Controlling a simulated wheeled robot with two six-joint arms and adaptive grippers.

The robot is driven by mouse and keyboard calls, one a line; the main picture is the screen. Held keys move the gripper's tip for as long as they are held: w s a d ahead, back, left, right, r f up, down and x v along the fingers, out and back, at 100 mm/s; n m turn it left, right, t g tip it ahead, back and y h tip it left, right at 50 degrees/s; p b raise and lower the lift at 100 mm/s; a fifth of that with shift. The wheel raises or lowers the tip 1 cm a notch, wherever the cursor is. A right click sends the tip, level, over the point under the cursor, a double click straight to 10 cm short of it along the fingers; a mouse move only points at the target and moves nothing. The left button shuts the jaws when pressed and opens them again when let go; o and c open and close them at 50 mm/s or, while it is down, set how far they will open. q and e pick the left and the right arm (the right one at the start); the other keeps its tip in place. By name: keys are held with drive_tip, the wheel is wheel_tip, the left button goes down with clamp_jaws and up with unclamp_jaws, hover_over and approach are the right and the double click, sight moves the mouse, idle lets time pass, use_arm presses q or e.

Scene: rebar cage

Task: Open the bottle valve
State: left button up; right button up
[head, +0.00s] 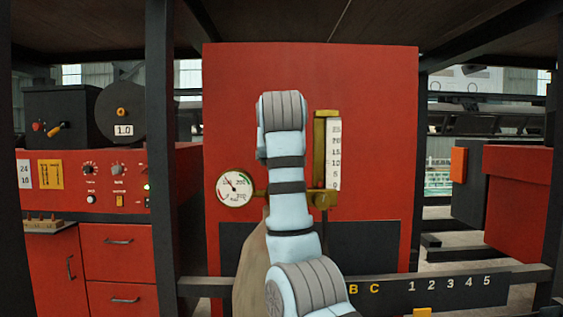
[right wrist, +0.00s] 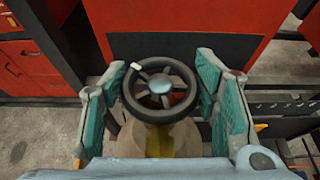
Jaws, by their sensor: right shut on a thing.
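In the right wrist view, the bottle valve is a dark spoked handwheel (right wrist: 160,87) with a pale hub and a small white mark on its upper left rim. My right gripper (right wrist: 162,70) has its teal-padded fingers on both sides of the wheel and is shut on it. The tan bottle (right wrist: 133,140) stands below the wheel. In the head view, part of the bottle (head: 251,262) shows left of my right arm, which hides the valve and the right gripper. My left gripper is in neither view.
A round pressure gauge (head: 235,188) and a brass flow tube with a scale (head: 333,155) are mounted on the red panel (head: 380,120) behind the arm. Dark posts (head: 161,150) frame the bay. A labelled dark rail (head: 440,292) crosses at lower right.

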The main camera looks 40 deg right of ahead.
drive_tip(key=shift+f+n+t+y+b, duration=0.2)
drive_tip(key=shift+n+t+y+b, duration=0.25)
drive_tip(key=shift+n+y, duration=0.4)
idle(1.6)
drive_tip(key=o, duration=1)
drive_tip(key=shift+o, duration=0.8)
drive_tip(key=shift+w+d, duration=0.15)
drive_tip(key=shift+w, duration=0.05)
drive_tip(key=shift+s+r, duration=0.1)
drive_tip(key=shift+s, duration=0.05)
